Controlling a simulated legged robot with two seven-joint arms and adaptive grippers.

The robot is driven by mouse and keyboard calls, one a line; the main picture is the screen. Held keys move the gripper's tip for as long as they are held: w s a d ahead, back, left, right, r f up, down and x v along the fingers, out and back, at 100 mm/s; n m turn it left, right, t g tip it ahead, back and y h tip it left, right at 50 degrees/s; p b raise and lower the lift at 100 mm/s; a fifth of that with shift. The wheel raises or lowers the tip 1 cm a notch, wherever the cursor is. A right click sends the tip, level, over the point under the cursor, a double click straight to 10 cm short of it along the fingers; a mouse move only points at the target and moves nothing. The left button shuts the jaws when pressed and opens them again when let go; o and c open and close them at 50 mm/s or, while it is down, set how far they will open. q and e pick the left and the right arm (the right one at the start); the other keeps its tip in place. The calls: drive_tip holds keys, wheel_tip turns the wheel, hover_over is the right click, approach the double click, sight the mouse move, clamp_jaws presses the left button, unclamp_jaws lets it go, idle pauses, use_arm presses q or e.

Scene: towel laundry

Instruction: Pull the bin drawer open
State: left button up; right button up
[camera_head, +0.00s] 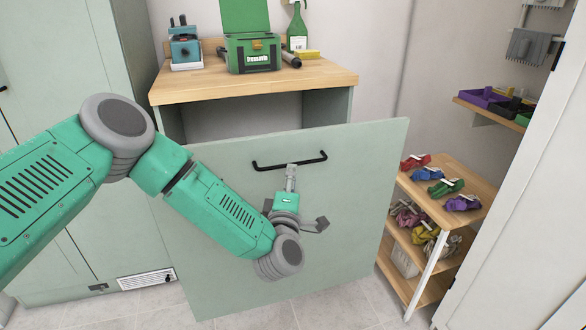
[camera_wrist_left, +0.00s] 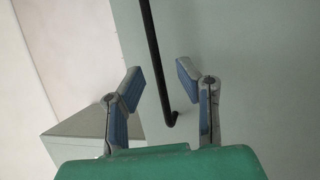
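The bin drawer has a wide pale green front panel (camera_head: 355,200) below the wooden countertop. A black bar handle (camera_head: 272,167) runs across its upper part. The panel appears to stand forward of the cabinet frame, and the inside of the drawer is hidden. My left gripper (camera_head: 291,172) is at the middle of the handle. In the left wrist view its two fingers (camera_wrist_left: 160,80) are apart, with the black handle (camera_wrist_left: 155,60) passing through the gap between them. I cannot tell whether either finger touches it. My right gripper is not in view.
A green toolbox (camera_head: 252,53), a spray bottle (camera_head: 297,28) and a blue device (camera_head: 185,48) stand on the countertop (camera_head: 210,88). A wooden shelf rack (camera_head: 470,222) with several coloured cloths is close to the panel's right. Tiled floor (camera_head: 340,305) lies in front.

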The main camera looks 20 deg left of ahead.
use_arm(q)
drive_tip(key=v, duration=0.7)
drive_tip(key=shift+s+f, duration=0.2)
drive_tip(key=s+d+f+m+g+h+p, duration=0.35)
drive_tip(key=s+f+m+g+h, duration=0.45)
drive_tip(key=s+f+m, duration=0.55)
drive_tip(key=s+a+f+m+g+y, duration=0.2)
drive_tip(key=s+a+g, duration=0.3)
drive_tip(key=s, duration=0.6)
drive_tip(key=s+a+f+m+g+y+p, duration=0.1)
drive_tip(key=s+a+m+g, duration=0.3)
drive_tip(key=s+a, duration=0.5)
drive_tip(key=shift+s+f+g+y, duration=0.6)
drive_tip(key=shift+s+f+g, duration=0.2)
drive_tip(key=shift+s+g, duration=0.25)
